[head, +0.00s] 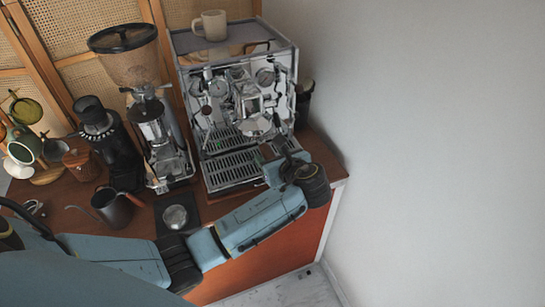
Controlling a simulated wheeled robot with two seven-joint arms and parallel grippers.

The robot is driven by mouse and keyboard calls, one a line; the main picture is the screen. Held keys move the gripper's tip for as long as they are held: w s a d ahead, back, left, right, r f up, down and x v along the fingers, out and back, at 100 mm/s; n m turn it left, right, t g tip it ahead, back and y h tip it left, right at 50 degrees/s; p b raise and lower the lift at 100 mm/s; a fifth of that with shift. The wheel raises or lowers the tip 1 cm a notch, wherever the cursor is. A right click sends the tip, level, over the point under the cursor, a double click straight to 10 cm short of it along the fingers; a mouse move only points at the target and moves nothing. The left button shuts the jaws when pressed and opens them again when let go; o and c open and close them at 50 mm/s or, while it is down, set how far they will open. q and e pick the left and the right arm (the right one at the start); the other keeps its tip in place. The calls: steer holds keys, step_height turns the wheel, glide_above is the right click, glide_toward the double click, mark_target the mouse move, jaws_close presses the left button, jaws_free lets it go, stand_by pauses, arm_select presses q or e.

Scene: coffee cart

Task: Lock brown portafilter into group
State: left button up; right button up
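The espresso machine (235,95) stands at the back of the counter, with its chrome group (257,122) at the front right of its face. My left arm reaches across the front of the counter and bends back at the right. Its gripper (270,147) is just in front of and below the group, over the right side of the drip tray (232,172). Its fingers are small and partly hidden, so whether they are open or hold anything cannot be told. I cannot make out the brown portafilter or its handle. My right gripper is not in view.
A grinder (125,65) and a black device (97,118) stand left of the machine. A dark kettle (113,210) and a round metal piece on a dark mat (160,213) are near the front. A beige mug (210,25) sits on the machine. A white wall (430,130) borders the right.

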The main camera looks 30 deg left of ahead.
arm_select(q)
steer(key=shift+f, duration=0.2)
steer(key=v, duration=1.3)
steer(key=shift+s+r+b, duration=0.15)
steer(key=shift+r+b, duration=0.15)
steer(key=shift+d, duration=0.1)
step_height(320, 180, down, 20)
steer(key=n+h+b, duration=0.1)
steer(key=h+b, duration=0.2)
steer(key=b, duration=0.1)
steer(key=s+a+f+n+g+h+b, duration=0.15)
steer(key=s+f, duration=0.25)
steer(key=f, duration=0.8)
steer(key=s+a+f+n+g+h+b, duration=0.1)
steer(key=s+f+n+g+h+b, duration=0.3)
steer(key=f, duration=0.7)
steer(key=s+a+f+n+h+b, duration=0.1)
steer(key=s+a+f+n+b, duration=0.2)
steer(key=s+f+n, duration=0.5)
steer(key=s+a+f+n+g+h+b, duration=0.1)
steer(key=s+a+f+n+b, duration=0.3)
steer(key=s+f, duration=1.3)
steer(key=s+n, duration=0.4)
steer(key=s, duration=0.3)
steer(key=shift+s, duration=0.35)
